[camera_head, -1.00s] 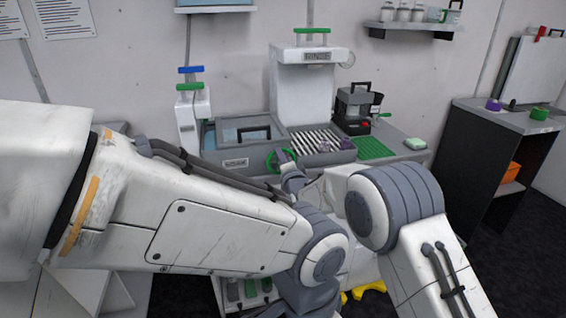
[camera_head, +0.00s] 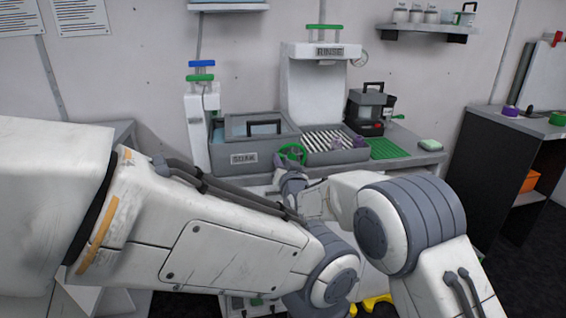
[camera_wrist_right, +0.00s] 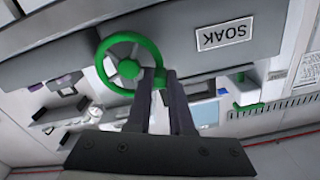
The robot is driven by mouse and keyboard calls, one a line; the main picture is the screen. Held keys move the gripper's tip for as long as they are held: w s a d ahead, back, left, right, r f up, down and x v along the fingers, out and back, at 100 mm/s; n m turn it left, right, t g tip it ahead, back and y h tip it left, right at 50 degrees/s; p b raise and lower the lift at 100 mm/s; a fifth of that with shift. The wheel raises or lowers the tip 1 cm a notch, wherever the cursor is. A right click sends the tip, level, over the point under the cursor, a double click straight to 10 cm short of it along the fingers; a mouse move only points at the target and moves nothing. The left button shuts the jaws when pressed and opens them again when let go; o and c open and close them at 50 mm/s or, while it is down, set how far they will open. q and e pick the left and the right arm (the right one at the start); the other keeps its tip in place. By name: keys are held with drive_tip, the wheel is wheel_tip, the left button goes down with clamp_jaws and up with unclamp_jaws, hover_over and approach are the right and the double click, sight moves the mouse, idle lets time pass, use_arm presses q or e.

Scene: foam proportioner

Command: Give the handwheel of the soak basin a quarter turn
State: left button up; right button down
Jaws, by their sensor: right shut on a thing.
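The soak basin (camera_head: 246,158) is a grey box with a SOAK label and a lidded top, at the back of the bench. Its green handwheel (camera_head: 293,152) is on the front at the right end; in the right wrist view the handwheel (camera_wrist_right: 128,68) shows a round rim and a hub. My right gripper (camera_head: 290,172) is at the handwheel. In the right wrist view my right gripper (camera_wrist_right: 161,73) is shut on the rim, beside the hub. The fingers partly cover the wheel. My left arm crosses the head view, but its gripper is not in view.
A RINSE station (camera_head: 318,95) stands behind a ribbed tray (camera_head: 325,142). A green mat (camera_head: 388,149) and a dark caddy (camera_head: 368,108) are to the right. A white post with blue and green handles (camera_head: 201,70) stands left of the basin.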

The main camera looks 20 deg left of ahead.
drive_tip(key=shift+s+a+f+n+b, duration=0.1)
drive_tip(key=shift+f+n+b, duration=0.3)
drive_tip(key=shift+n, duration=0.6)
drive_tip(key=shift+f+n+b, duration=0.15)
drive_tip(key=shift+f+n, duration=0.35)
drive_tip(key=shift+n, duration=0.5)
drive_tip(key=c, duration=0.8)
unclamp_jaws()
drive_tip(key=shift+r, duration=0.1)
drive_tip(key=v, duration=1)
drive_tip(key=shift+s, duration=0.25)
drive_tip(key=shift+w+d, duration=0.1)
drive_tip(key=shift+d, duration=0.15)
